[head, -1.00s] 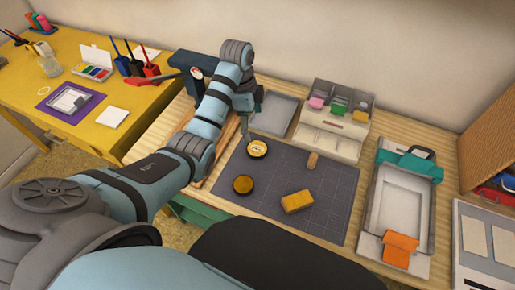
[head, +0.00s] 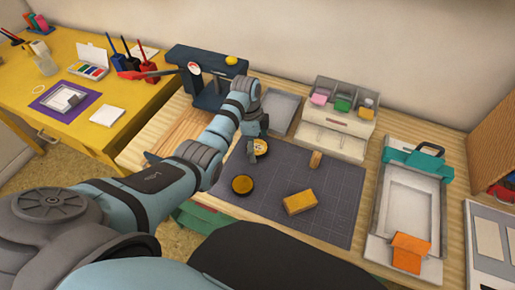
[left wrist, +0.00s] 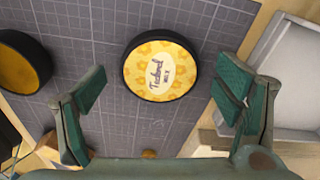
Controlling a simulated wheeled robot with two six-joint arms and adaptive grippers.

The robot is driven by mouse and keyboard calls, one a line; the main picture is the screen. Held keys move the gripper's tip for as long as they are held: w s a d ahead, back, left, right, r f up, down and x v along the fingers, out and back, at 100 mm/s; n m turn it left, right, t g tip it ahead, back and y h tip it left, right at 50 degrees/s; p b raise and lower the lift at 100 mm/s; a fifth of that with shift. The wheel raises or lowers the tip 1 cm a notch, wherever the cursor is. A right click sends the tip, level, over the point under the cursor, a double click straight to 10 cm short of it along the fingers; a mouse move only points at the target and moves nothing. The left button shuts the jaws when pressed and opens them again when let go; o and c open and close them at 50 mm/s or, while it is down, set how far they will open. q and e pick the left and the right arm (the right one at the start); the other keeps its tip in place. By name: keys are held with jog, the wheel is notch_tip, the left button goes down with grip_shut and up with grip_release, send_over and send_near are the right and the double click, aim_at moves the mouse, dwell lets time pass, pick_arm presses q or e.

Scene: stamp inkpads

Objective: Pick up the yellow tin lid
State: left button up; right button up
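The yellow tin lid (head: 261,147) is a round disc with a dark rim, flat near the back left of the dark grid mat, partly hidden by my left gripper (head: 254,145) in the head view. In the left wrist view, the lid (left wrist: 160,66) shows a yellow patterned top with dark lettering. My left gripper's green-padded fingers (left wrist: 160,84) are spread wide on either side, with clear gaps to the lid, and hold nothing. My right gripper is not in view.
A round dark tin with an amber inside (head: 242,185) lies in front of the lid. A yellow block (head: 299,202) and a small wooden piece (head: 315,159) lie on the mat (head: 338,190). A grey tray (head: 284,109) stands behind; the mat's right side is clear.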

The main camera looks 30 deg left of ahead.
pick_arm(q)
jog(key=c, duration=1)
jog(key=shift+r, duration=0.15)
